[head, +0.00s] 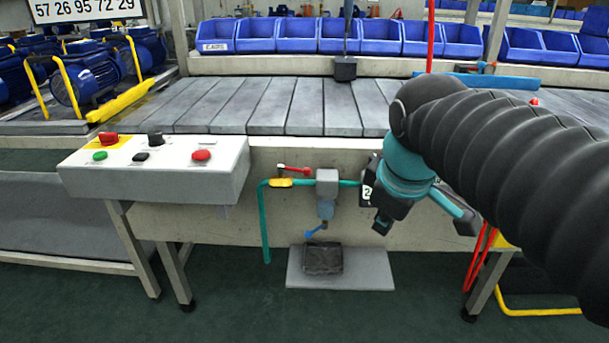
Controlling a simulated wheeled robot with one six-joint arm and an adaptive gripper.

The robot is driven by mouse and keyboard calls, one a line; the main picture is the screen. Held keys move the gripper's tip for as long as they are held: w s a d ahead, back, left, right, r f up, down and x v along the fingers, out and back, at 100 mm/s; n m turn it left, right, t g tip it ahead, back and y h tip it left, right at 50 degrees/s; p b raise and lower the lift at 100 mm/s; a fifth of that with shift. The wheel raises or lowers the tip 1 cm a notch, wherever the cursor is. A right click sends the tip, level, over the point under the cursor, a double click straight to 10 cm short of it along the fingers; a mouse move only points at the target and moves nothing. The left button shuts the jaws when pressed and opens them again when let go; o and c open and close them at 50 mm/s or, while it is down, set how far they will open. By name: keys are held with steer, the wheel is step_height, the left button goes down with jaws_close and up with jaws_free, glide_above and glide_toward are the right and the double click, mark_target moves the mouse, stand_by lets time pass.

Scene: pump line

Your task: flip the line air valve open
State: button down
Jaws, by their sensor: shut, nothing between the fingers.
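The line air valve (281,183) has a yellow body on a teal pipe on the front of the conveyor frame. Its red lever (296,169) lies just above the body and points right, roughly level in the picture. A grey filter unit (327,184) with a blue bowl sits on the pipe right of the valve. My gripper (382,226) hangs right of the filter unit, pointing down, with nothing held. It is shut and apart from the valve and lever. Part of the pipe behind my gripper is hidden.
A white control box (155,170) with red, green and black controls juts out left of the valve. Below, a dark block (323,259) lies on a grey plate (365,270). Red hoses (478,262) hang at right. The floor in front is clear.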

mark_target(294, 170)
steer(key=w+a+r+n+g+h+b, duration=0.1)
steer(key=w+a+r+n+g+b, duration=0.3)
steer(key=w+a+n, duration=1.4)
steer(key=w+d+f+n+t+b, duration=0.1)
steer(key=d+f, duration=0.3)
steer(key=f, duration=0.4)
steer(key=shift+w+d+n+t, duration=0.15)
steer(key=shift+w+n+t, duration=0.3)
steer(key=shift+w, duration=0.2)
steer(key=shift+r, duration=0.15)
